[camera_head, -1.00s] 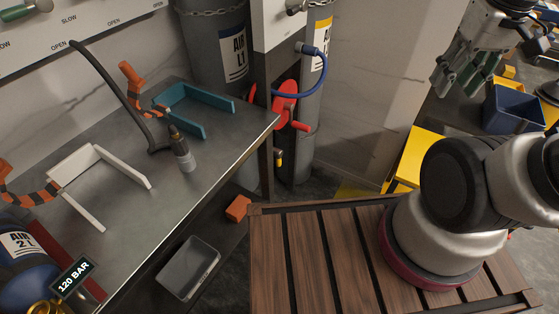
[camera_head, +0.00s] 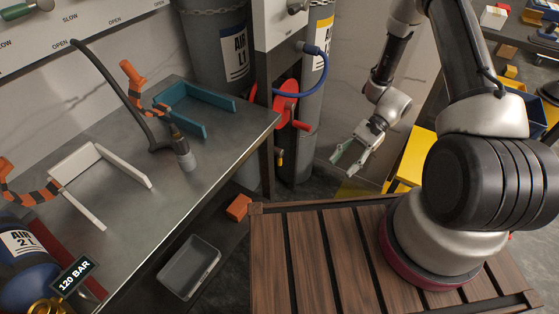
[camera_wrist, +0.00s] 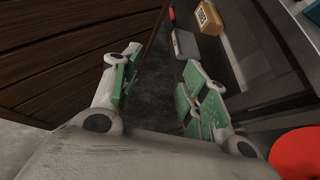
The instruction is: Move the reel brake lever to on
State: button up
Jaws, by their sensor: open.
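A red reel (camera_head: 286,100) is mounted on the side of the bench's end post, with a blue hose above it. A red bar (camera_head: 300,125) sticks out to the right at its lower edge. A small yellow-tipped part (camera_head: 278,157) hangs below; I cannot tell which of these is the brake lever, or its setting. My gripper (camera_head: 350,156) is open and empty, right of the reel and apart from it, pointing down-left. In the wrist view, my gripper (camera_wrist: 158,82) has its green-padded fingers spread over dark floor, and a red rounded surface (camera_wrist: 298,152), apparently the reel, shows at lower right.
A metal bench (camera_head: 190,205) stands left, with a grey bin (camera_head: 189,267) and an orange block (camera_head: 238,207) below. A wooden slatted platform (camera_head: 320,260) lies in front. Grey cylinders (camera_head: 304,155) stand behind the reel. A yellow stand (camera_head: 415,158) is right of my gripper.

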jog(key=w+a+f+m+t+y, duration=0.1)
jog(key=a+f+m+t+y, duration=0.2)
jog(key=f, duration=0.5)
jog(key=a+f+m+t+y, duration=0.1)
jog(key=a+f+m+y, duration=0.1)
jog(key=a+f+m, duration=0.45)
jog(key=m+t+y, duration=0.1)
jog(key=m+t, duration=0.3)
jog(key=t, duration=0.6)
send_near(279, 160)
notch_tip(279, 160, down, 2)
jog(key=w+a, duration=0.2)
jog(key=shift+y, duration=0.3)
jog(key=shift+x, duration=3.75)
jog(key=shift+w+r, duration=0.1)
grip_shut()
